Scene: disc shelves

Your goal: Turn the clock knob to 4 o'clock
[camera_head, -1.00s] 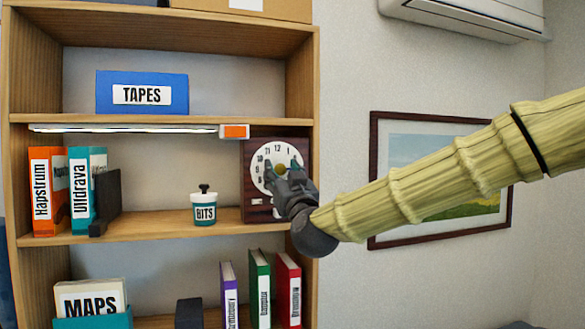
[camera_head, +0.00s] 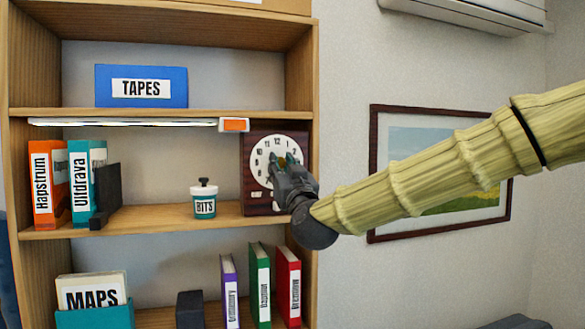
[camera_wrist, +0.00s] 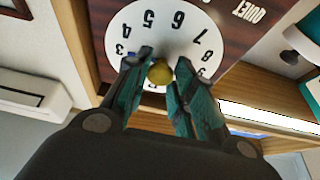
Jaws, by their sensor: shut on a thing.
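The clock (camera_head: 256,193) is a dark reddish-brown box with a round white dial, standing at the right end of the middle shelf. In the wrist view its dial (camera_wrist: 163,22) appears upside down, with 6 near the top. The yellow round knob (camera_wrist: 160,73) is at the dial's centre. My gripper (camera_wrist: 161,76) is shut on the knob, one teal fingertip on each side. A small blue mark shows beside the left finger near 3 and 4; I cannot tell whether it is the pointer. The fingers and palm hide part of the dial.
An orange-ended light bar (camera_head: 234,125) hangs under the shelf above the clock. A BITS jar (camera_head: 204,202) stands to the clock's left, with bare shelf between. Binders and a dark bookend (camera_head: 107,195) are farther left. A framed picture (camera_head: 430,215) hangs on the right wall.

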